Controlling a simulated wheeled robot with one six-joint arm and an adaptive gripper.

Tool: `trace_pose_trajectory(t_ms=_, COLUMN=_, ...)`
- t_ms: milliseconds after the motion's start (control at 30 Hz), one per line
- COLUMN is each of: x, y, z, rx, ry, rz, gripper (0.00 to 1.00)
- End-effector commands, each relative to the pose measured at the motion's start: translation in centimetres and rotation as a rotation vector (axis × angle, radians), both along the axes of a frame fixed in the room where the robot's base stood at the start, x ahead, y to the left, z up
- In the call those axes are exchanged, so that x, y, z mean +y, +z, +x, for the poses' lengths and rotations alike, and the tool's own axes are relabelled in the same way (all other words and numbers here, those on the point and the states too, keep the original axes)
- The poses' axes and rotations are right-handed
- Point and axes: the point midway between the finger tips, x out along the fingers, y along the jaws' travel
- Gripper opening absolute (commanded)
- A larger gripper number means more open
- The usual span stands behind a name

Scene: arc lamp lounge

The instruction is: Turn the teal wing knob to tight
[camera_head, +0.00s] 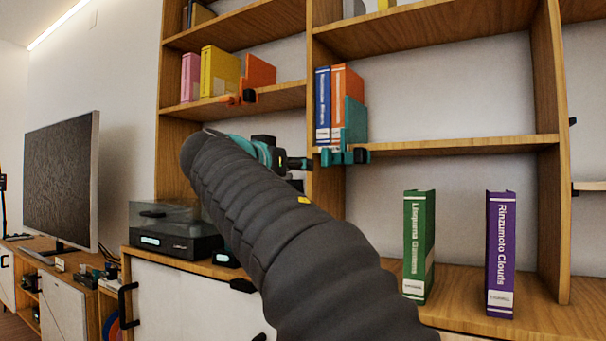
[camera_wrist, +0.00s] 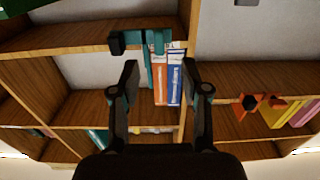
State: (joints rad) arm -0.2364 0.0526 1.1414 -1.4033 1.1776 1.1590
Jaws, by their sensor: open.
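A teal bookend (camera_head: 355,121) stands on the middle shelf at the right of a blue book and an orange book. Its teal clamp (camera_head: 340,156) with a black part (camera_head: 362,156) sits on the shelf's front edge. The wing of the teal knob is too small to tell apart from the clamp, so its angle is unclear. The wrist view is upside down; the bookend (camera_wrist: 157,72) and the clamp's black end (camera_wrist: 116,42) show there beyond my fingers. My gripper (camera_wrist: 160,76) is open and empty, and in the head view (camera_head: 299,174) it is left of the clamp, apart from it.
An orange bookend (camera_head: 261,71) with its own clamp (camera_head: 248,96) is on the left shelf. A wooden upright (camera_head: 326,190) stands between the shelf bays. Green (camera_head: 418,245) and purple (camera_head: 500,252) books stand below at right. The shelf right of the teal bookend is clear.

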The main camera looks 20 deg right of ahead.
Motion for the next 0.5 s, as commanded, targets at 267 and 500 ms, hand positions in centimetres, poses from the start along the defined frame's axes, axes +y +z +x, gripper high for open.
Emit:
trace_pose_trajectory(t_ms=267, x=-2.8, y=0.2, z=1.9, rx=-0.003, ry=-0.009, rz=-0.003, gripper=0.46)
trace_pose_trajectory(t_ms=500, x=-6.2, y=0.2, z=4.7, rx=-0.002, ry=-0.005, rz=-0.001, gripper=0.46)
